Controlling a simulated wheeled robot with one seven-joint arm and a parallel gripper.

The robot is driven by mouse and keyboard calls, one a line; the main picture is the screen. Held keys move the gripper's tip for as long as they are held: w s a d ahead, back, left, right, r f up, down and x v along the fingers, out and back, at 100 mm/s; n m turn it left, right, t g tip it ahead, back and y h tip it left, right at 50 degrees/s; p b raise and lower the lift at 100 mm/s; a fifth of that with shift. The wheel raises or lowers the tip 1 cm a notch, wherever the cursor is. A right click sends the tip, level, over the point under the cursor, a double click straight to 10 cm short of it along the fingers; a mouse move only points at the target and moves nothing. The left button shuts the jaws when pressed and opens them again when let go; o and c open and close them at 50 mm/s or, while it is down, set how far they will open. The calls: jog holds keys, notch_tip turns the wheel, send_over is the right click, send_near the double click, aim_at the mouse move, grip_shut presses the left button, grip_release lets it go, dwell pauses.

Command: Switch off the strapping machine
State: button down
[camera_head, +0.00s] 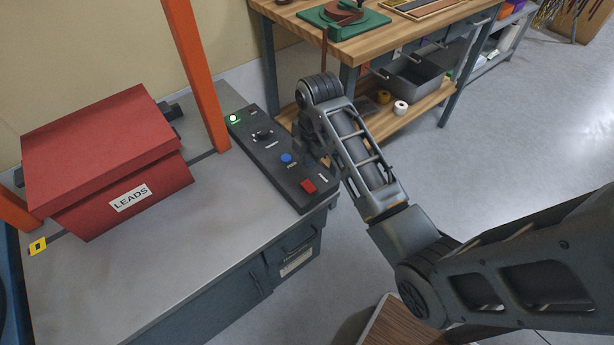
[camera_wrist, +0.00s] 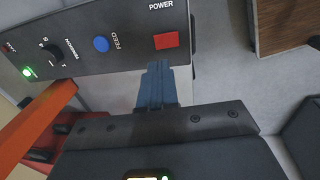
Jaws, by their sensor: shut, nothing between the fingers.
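The strapping machine has a grey top (camera_head: 150,265) and an orange arch (camera_head: 196,75). Its dark control panel (camera_head: 268,165) runs along the right edge. The panel carries a lit green lamp (camera_head: 233,118), a black dial (camera_head: 262,135), a blue button (camera_head: 286,158) and a red switch (camera_head: 308,186). In the wrist view the red switch (camera_wrist: 166,41) sits beside the word POWER, and the green lamp (camera_wrist: 27,72) is lit. My gripper (camera_wrist: 157,68) is shut and empty, its blue fingertips just below the switch in that picture. I cannot tell whether they touch the panel.
A red box labelled LEADS (camera_head: 105,150) sits on the machine top, under the arch. A wooden workbench (camera_head: 395,38) with a green tool and a lower shelf stands behind my arm. A brown wooden surface (camera_head: 390,325) is at the bottom. The floor at right is clear.

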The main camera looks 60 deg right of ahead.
aim_at(307, 184)
jog(key=f, duration=0.5)
jog(key=w+f, duration=0.1)
jog(key=f, duration=0.2)
jog(key=shift+d+f, duration=0.15)
jog(key=shift+f, duration=0.15)
jog(key=shift+f, duration=0.2)
jog(key=shift+s, duration=0.1)
jog(key=shift+s+a+r+p, duration=0.25)
jog(key=shift+s+p, duration=0.35)
jog(key=shift+p, duration=0.3)
